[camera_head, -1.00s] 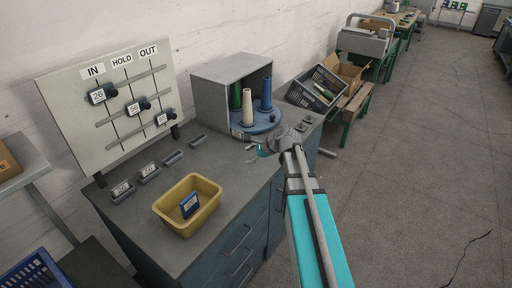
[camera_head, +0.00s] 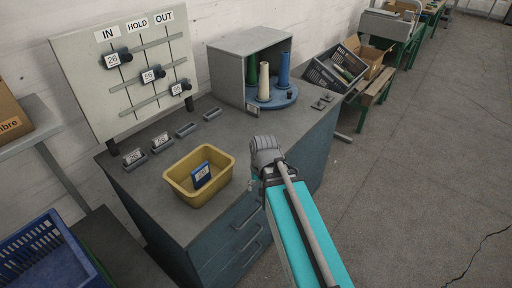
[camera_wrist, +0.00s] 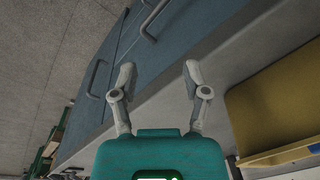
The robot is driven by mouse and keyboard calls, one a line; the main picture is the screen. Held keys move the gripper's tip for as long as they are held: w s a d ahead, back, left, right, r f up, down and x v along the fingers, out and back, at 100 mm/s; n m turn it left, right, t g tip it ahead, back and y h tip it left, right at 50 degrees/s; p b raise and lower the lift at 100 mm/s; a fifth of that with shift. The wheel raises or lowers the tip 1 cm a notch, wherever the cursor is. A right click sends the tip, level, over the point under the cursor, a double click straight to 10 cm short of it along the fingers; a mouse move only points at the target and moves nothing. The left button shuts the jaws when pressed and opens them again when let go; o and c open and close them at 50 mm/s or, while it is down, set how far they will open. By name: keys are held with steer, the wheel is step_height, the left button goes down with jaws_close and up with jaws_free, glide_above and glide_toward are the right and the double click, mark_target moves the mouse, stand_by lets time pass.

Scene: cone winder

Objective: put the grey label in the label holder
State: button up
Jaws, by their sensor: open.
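In the wrist view my gripper (camera_wrist: 158,73) is open, with nothing between its fingers. It points at the front edge of the workbench and its blue drawers. In the head view my arm hides its fingers. I cannot pick out the grey label with certainty. Two small dark grey pieces (camera_head: 320,104) lie at the right end of the bench, too small to identify. A small pale holder (camera_head: 252,110) sits at the lower front of the grey cabinet (camera_head: 228,79); whether it is the label holder, or holds anything, I cannot tell.
A yellow tray (camera_head: 222,185) with a blue numbered card (camera_head: 202,175) stands left of my arm. Grey slotted stands (camera_head: 186,129) line the bench behind it. Coloured cones (camera_head: 264,82) stand on a blue disc. The IN/HOLD/OUT board (camera_head: 88,88) stands behind. Floor at right is clear.

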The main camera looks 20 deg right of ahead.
steer(key=shift+n+g+h, duration=0.3)
steer(key=shift+n+h, duration=0.1)
steer(key=shift+n, duration=0.4)
steer(key=s+f+b, duration=0.2)
steer(key=f, duration=0.1)
steer(key=f+b, duration=0.1)
steer(key=shift+s+f+b, duration=0.3)
steer(key=shift+s+f, duration=0.1)
